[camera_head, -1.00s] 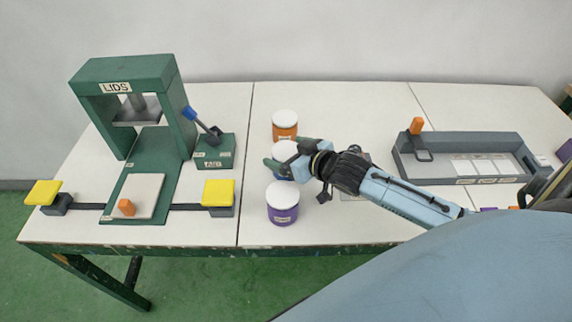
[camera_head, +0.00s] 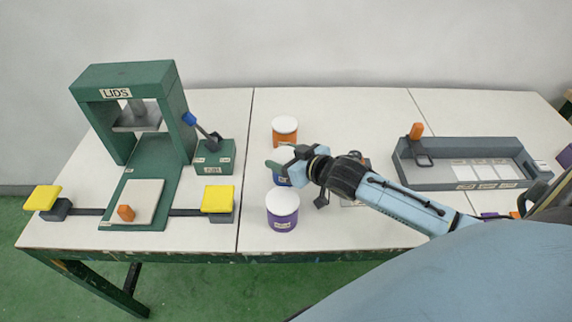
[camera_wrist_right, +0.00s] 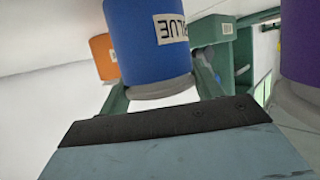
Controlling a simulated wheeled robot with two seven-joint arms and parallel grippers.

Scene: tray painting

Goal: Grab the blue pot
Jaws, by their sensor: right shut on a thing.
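The blue pot (camera_head: 279,180) stands on the table in the middle of a column of three pots, partly hidden behind my right gripper. Its white lid (camera_head: 284,153) shows just past the fingers. My right gripper (camera_head: 284,166) is shut on the blue pot. In the right wrist view the blue pot (camera_wrist_right: 150,40) with its "BLUE" label appears upside down between the two green fingers (camera_wrist_right: 165,88), which hold it near the lid. My left gripper is not in view.
An orange pot (camera_head: 285,131) stands behind the blue one and a purple pot (camera_head: 283,211) close in front. A green lid press (camera_head: 165,100) with a lever (camera_head: 208,132) stands left. A grey tray (camera_head: 405,175) lies right.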

